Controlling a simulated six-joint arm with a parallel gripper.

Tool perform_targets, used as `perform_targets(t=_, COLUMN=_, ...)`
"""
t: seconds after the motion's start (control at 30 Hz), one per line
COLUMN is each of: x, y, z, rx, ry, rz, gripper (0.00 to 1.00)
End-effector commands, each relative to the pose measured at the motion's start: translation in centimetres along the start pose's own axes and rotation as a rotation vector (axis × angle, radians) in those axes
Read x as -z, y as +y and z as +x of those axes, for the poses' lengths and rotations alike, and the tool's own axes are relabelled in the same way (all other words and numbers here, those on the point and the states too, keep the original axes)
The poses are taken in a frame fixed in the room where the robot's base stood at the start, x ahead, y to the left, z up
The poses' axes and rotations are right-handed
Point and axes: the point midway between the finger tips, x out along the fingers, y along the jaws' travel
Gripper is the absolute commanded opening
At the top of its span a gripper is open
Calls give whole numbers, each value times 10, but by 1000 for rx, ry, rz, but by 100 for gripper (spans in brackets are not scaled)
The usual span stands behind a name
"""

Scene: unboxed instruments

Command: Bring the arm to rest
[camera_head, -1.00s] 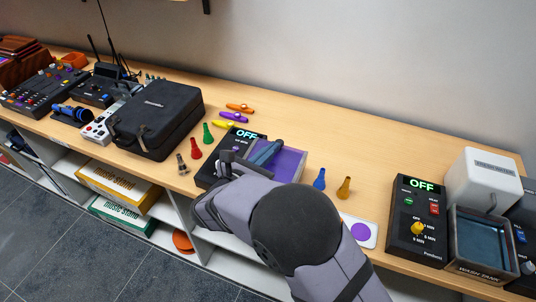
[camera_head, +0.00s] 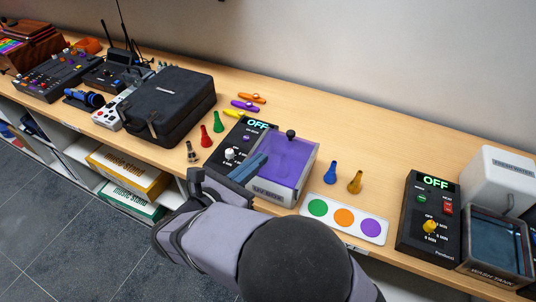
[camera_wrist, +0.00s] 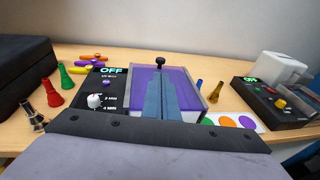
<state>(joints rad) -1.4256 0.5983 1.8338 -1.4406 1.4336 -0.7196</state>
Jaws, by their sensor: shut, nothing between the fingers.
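My gripper (camera_head: 250,167) is shut and empty, its blue-grey fingers together in front of the UV box (camera_head: 270,192). In the wrist view the fingers (camera_wrist: 159,88) point at the purple lid of the UV box (camera_wrist: 188,86). I cannot tell whether they touch the box. The lid looks closed and has a black knob (camera_head: 291,134). The black control panel (camera_head: 237,145) beside it reads OFF. My forearm crosses the front edge of the table and hides part of it.
A black case (camera_head: 172,105) and red (camera_head: 206,136) and green mouthpieces stand left. Blue (camera_head: 330,173) and brown (camera_head: 355,182) mouthpieces and a card with coloured dots (camera_head: 362,226) are right. Further right are another OFF panel (camera_head: 421,240) and the wash tank (camera_head: 484,268).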

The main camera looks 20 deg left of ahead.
Motion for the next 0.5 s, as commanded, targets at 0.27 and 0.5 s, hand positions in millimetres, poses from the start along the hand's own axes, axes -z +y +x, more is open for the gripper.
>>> perform_targets(t=0.27, x=0, y=0, z=-25, rx=-1, ry=1, rz=1, gripper=0)
perform_targets(t=0.5, x=0, y=0, z=-27, rx=0, ry=1, rz=0, gripper=0)
